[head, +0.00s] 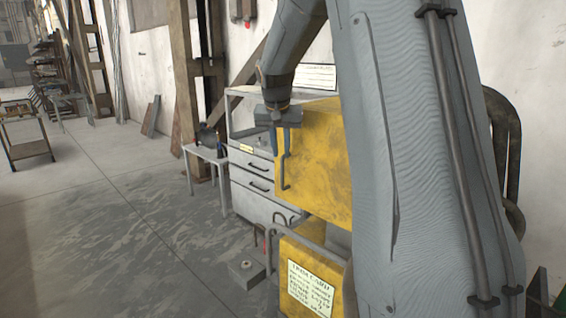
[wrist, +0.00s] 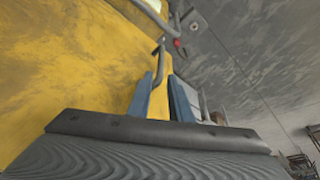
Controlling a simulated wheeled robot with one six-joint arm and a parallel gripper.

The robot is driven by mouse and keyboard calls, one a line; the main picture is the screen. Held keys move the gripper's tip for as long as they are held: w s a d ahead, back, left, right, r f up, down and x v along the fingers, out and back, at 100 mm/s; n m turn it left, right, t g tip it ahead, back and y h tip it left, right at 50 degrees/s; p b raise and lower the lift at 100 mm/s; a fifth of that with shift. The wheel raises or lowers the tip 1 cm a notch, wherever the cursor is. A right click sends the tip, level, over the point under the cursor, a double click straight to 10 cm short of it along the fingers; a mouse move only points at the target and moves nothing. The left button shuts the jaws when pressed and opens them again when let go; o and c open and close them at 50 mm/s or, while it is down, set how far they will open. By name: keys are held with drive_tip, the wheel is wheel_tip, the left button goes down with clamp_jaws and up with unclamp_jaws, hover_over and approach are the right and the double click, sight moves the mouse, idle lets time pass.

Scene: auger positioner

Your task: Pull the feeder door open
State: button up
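The feeder is a yellow box, and its yellow front (head: 320,165) is partly hidden behind my arm in the head view. A thin grey upright handle (head: 284,180) stands at its left side. In the wrist view the handle (wrist: 160,62) runs down toward the space between my blue fingers. My gripper (head: 281,150) is at the upper part of the handle, pointing down. Its fingers look apart, with the handle between them in the wrist view (wrist: 160,88). I cannot tell whether either finger touches the handle.
A grey drawer cabinet (head: 255,188) stands close behind and left of the feeder. Below is a yellow lower unit with a placard (head: 310,288), a grey bent rail and a floor block (head: 246,271). The concrete floor (head: 130,230) at left is open.

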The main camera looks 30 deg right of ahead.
sight(282, 162)
drive_tip(key=p+x, duration=0.1)
drive_tip(key=x, duration=0.6)
drive_tip(key=shift+f+p, duration=0.25)
drive_tip(key=shift+p, duration=0.15)
clamp_jaws()
